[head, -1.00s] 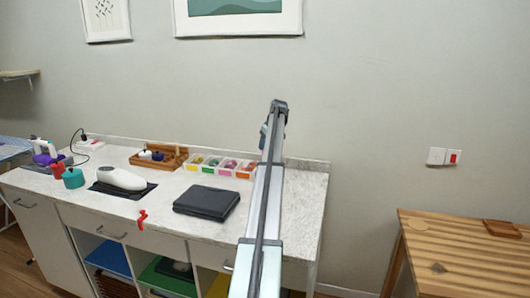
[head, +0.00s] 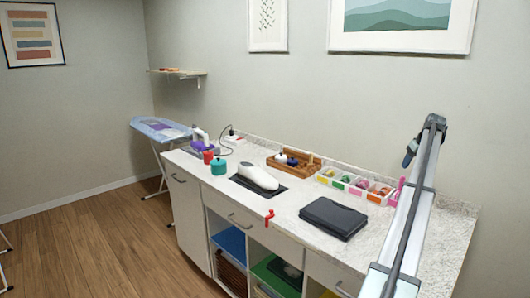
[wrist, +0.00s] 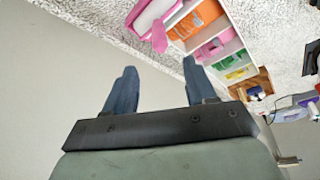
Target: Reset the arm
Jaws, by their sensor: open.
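My arm reaches up over the right end of the white worktop (head: 450,225) in the head view. My gripper (head: 409,153) shows there only as a small blue-grey part by the arm's top. In the wrist view, the two blue fingers of my gripper (wrist: 160,68) stand apart with nothing between them. Past the fingertips are a pink object (wrist: 152,22) and a white divided tray (wrist: 222,48) with colourful contents. The tray also shows in the head view (head: 345,190), to the left of my arm.
On the worktop are a black folded item (head: 333,217), a white device (head: 258,177) on a dark mat, a wooden organizer (head: 300,165), a teal pot (head: 218,166) and a red item (head: 269,217). An ironing board (head: 160,128) stands behind.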

